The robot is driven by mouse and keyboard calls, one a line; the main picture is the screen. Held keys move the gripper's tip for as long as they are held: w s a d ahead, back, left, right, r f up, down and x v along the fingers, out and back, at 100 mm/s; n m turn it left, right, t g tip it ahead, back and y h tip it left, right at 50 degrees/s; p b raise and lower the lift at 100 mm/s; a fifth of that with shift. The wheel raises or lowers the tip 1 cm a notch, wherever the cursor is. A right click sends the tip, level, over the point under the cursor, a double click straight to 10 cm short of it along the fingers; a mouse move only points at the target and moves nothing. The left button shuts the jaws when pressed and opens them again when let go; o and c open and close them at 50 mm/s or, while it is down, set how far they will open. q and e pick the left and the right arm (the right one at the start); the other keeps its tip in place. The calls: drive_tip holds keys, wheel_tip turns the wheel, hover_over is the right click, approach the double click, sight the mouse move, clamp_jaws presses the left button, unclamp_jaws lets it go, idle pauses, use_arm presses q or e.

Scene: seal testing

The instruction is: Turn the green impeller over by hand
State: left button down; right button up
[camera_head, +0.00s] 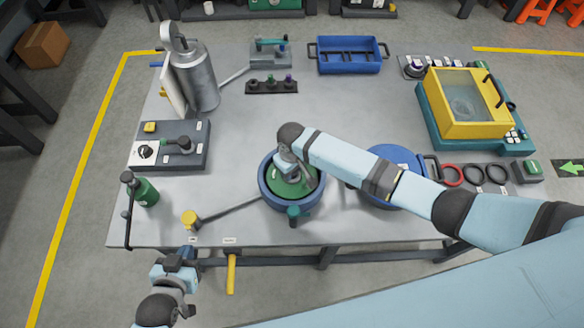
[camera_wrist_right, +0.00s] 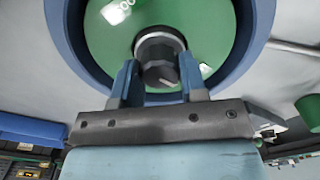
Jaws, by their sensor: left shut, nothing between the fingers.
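The green impeller (camera_head: 284,186) lies inside a round blue housing (camera_head: 263,197) on the table. In the right wrist view the impeller (camera_wrist_right: 200,25) fills the housing and has a dark grey hub (camera_wrist_right: 160,52) at its middle. My right gripper (camera_head: 293,172) is over the impeller, and its fingers in the right wrist view (camera_wrist_right: 161,82) stand apart, one on each side of the hub. I cannot tell whether they touch it. My left gripper (camera_head: 186,255) is shut and empty, off the table's front edge at lower left.
A blue round part (camera_head: 396,154) lies right of the housing, partly under my right arm. A green bottle (camera_head: 146,192), a metal cylinder (camera_head: 199,80), a blue tray (camera_head: 348,67) and a yellow-lidded tank (camera_head: 465,100) stand around the table. The table's middle (camera_head: 230,140) is clear.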

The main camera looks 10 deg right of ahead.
drive_tip(key=shift+c, duration=0.6)
drive_tip(key=m, duration=0.9)
drive_tip(key=shift+a, duration=0.1)
drive_tip(key=m, duration=0.7)
drive_tip(key=o, duration=1.1)
drive_tip(key=shift+c, duration=0.2)
